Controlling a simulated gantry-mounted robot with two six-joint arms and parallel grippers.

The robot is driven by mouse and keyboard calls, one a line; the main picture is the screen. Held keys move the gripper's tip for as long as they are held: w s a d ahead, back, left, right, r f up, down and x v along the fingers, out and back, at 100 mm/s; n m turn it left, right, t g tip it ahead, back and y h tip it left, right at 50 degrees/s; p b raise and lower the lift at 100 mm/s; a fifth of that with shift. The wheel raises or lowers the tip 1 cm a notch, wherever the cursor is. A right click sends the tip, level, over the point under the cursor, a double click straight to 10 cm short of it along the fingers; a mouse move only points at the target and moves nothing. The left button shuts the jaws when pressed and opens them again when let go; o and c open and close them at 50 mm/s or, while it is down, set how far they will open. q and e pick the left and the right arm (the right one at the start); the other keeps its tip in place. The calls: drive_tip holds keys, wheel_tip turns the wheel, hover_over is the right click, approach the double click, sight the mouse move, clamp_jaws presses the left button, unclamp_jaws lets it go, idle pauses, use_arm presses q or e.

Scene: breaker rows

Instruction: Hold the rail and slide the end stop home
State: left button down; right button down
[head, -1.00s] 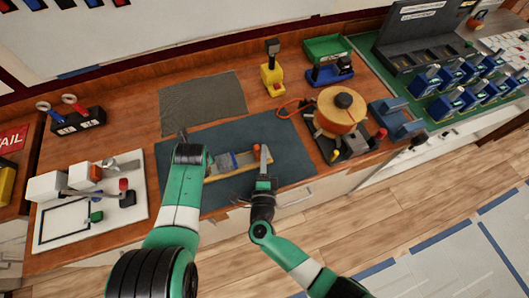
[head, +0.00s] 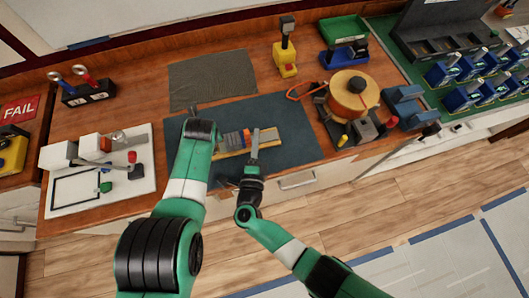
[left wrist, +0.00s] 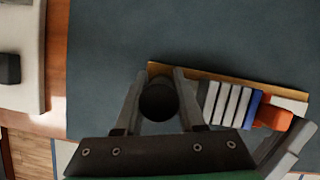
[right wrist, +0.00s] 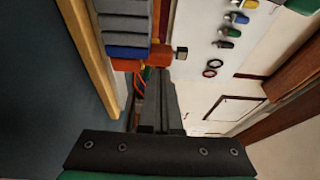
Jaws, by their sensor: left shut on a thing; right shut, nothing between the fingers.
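The rail, on a wooden-edged base (head: 268,136), lies on the blue-grey mat. Grey-white modules (left wrist: 228,104) and a blue one (left wrist: 252,108) sit on it. The orange end stop (left wrist: 272,117) stands right beside the blue module; it also shows in the right wrist view (right wrist: 127,65). My left gripper (left wrist: 158,85) is shut on a dark round part at the rail's left end; my arm hides this in the head view. My right gripper (head: 255,135) is shut and empty, its tips (right wrist: 155,72) close by the end stop. I cannot tell if they touch it.
The blue-grey mat (head: 290,115) has free room behind the rail. A white board with a clamp (head: 60,205) is at left. An orange spool (head: 353,95) stands at right. A yellow device (head: 286,62) and a grey mat (head: 212,78) are behind.

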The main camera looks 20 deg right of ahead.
use_arm(q)
drive_tip(key=shift+w, duration=0.1)
use_arm(e)
drive_tip(key=d, duration=0.3)
drive_tip(key=shift+s+f, duration=0.1)
drive_tip(key=shift+s, duration=0.1)
use_arm(q)
drive_tip(key=shift+a, duration=0.1)
use_arm(e)
drive_tip(key=v, duration=1)
drive_tip(key=shift+a, duration=0.25)
use_arm(q)
drive_tip(key=shift+c, duration=2.2)
unclamp_jaws()
wheel_tip(320, 180, up, 10)
drive_tip(key=p, duration=1)
use_arm(e)
wheel_tip(320, 180, up, 10)
